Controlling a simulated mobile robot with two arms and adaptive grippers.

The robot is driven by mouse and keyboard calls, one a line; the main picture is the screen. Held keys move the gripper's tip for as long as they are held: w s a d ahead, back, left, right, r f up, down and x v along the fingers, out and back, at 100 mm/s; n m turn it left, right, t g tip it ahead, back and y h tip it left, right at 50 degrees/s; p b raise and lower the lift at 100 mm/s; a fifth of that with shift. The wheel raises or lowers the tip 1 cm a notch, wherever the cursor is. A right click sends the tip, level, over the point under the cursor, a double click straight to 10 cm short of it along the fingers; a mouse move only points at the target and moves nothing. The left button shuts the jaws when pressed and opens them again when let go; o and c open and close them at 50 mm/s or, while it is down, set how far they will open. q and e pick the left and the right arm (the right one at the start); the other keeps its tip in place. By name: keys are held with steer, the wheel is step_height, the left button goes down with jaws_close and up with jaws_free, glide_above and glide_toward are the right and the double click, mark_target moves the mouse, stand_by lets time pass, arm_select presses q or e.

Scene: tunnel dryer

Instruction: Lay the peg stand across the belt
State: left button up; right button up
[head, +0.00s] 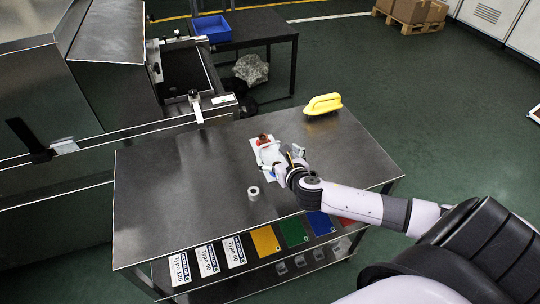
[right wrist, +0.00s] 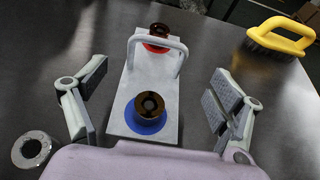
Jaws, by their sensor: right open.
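The peg stand is a white plate (right wrist: 152,82) with a white arched handle (right wrist: 158,41), lying on the steel table. One dark brown peg (right wrist: 149,106) stands on a blue disc at its near end, and another (right wrist: 158,31) on a red disc at its far end. In the head view the stand (head: 256,147) is partly hidden by my right gripper (head: 280,160). That gripper is open in the right wrist view (right wrist: 160,84), one finger on each side of the plate, touching neither handle nor plate. The dryer's dark belt (head: 186,72) is at the upper left. My left gripper is out of view.
The steel table (head: 190,190) holds a yellow-handled brush (head: 323,104) at the back right and a small metal ring (head: 253,193) left of the stand. Labelled cards and coloured plates lie on the lower shelf. A blue bin (head: 212,28) sits on another table beyond.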

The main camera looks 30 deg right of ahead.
mark_target(270, 156)
steer(key=shift+x, duration=0.8)
steer(key=shift+w+f, duration=0.15)
steer(key=shift+w, duration=0.05)
steer(key=x, duration=0.4)
steer(key=shift+w+a, duration=0.15)
steer(key=shift+w, duration=0.05)
steer(key=shift+w+f, duration=0.15)
steer(key=shift+w, duration=0.1)
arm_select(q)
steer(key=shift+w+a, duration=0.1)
arm_select(e)
steer(key=shift+s, duration=0.1)
steer(key=c, duration=1.6)
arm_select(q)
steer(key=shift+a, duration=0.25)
arm_select(e)
steer(key=shift+c, duration=1)
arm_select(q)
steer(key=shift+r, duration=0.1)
arm_select(e)
steer(key=shift+r, duration=0.3)
